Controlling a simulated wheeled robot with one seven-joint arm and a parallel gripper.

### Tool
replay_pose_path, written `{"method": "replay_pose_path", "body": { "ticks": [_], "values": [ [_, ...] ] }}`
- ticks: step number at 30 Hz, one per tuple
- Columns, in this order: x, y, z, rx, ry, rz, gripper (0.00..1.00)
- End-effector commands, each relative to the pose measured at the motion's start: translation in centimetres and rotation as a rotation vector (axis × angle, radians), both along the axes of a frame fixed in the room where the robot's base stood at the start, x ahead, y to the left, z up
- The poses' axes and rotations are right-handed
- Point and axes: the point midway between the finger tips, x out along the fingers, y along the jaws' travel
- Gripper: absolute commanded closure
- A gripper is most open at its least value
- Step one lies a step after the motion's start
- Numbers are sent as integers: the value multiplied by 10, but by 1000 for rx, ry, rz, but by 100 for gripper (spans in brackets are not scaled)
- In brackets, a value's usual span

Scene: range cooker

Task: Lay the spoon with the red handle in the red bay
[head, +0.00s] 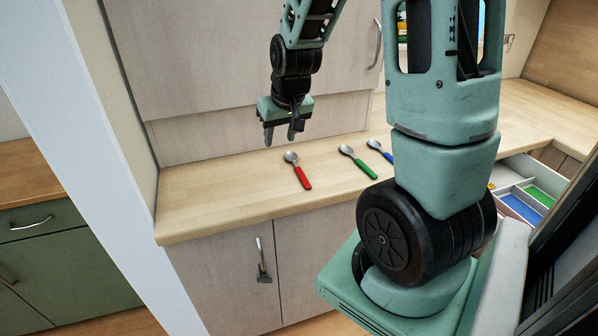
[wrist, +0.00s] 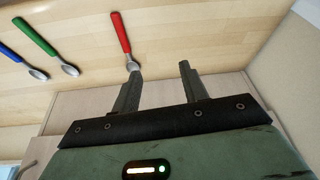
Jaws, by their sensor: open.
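The spoon with the red handle (head: 299,171) lies on the wooden worktop in the head view, its metal bowl toward the back. It also shows in the wrist view (wrist: 122,34), its bowl just beyond one fingertip. My gripper (head: 281,139) is open and empty, above the worktop near the bowl end of this spoon. Its two fingers point toward the worktop in the wrist view (wrist: 160,70). An open drawer (head: 509,183) with divided bays is at the right, with blue and green bay floors showing.
A green-handled spoon (head: 358,163) and a blue-handled spoon (head: 380,151) lie right of the red one. The cabinet front (head: 240,80) rises behind the worktop (head: 215,195). Worktop left of the red spoon is clear.

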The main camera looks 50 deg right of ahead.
Motion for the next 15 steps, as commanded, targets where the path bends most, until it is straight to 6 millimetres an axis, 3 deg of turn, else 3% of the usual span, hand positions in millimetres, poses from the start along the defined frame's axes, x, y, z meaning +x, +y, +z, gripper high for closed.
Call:
{"method": "replay_pose_path", "body": {
  "ticks": [1, 3, 6, 15],
  "values": [
    [-5, -26, -3, -11, -8, -58, 56],
    [-9, -49, -4, -24, -20, -109, 56],
    [-13, -68, -7, -36, -28, -149, 56],
    [-2, -80, -43, -36, -26, -159, 56]
  ]
}}
